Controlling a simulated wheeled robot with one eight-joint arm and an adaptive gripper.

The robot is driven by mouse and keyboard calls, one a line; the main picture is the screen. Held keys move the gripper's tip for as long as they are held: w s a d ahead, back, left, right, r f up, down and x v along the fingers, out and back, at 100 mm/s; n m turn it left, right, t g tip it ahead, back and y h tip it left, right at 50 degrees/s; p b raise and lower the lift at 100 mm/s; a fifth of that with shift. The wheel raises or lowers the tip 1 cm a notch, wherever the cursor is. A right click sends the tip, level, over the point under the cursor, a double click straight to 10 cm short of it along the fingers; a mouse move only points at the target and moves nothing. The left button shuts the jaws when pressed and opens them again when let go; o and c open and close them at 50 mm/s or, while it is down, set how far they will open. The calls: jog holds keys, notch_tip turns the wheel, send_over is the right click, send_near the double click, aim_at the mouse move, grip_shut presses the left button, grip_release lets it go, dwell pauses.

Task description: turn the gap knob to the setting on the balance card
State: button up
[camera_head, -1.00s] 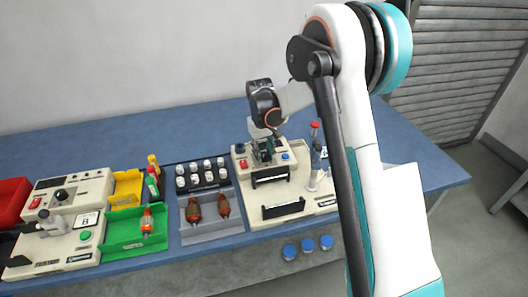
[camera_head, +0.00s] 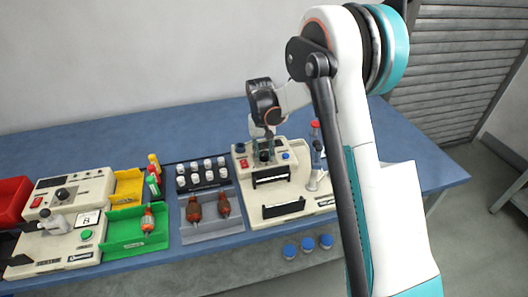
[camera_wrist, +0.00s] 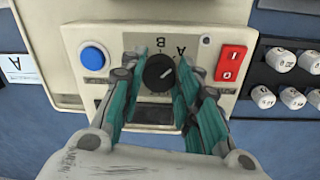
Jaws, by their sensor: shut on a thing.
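The gap knob (camera_wrist: 157,73) is black and round with a pale pointer mark. It sits on the cream panel (camera_wrist: 228,100) of the middle machine, beside inverted letters A and B. The pointer slants to the upper right in the wrist view; which letter it meets is hard to tell. My gripper (camera_wrist: 159,80) is shut on the knob, one teal finger at each side; it also shows over this machine in the head view (camera_head: 264,152). A white card marked B (camera_head: 88,219) stands on the left machine. A card marked A (camera_wrist: 20,68) shows at the wrist view's left edge.
A blue button (camera_wrist: 93,58) and a red switch (camera_wrist: 231,63) flank the knob. White-capped pieces (camera_head: 202,172) stand left of the machine. A grey tray (camera_head: 212,228) holds two armatures. Green and yellow bins (camera_head: 122,240) lie farther left.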

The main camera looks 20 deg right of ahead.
aim_at(262, 154)
jog(key=o, duration=1.1)
jog(key=shift+c, duration=0.2)
jog(key=shift+r, duration=0.1)
notch_tip(262, 154, up, 12)
jog(key=shift+a, duration=0.35)
jog(key=shift+w, duration=0.1)
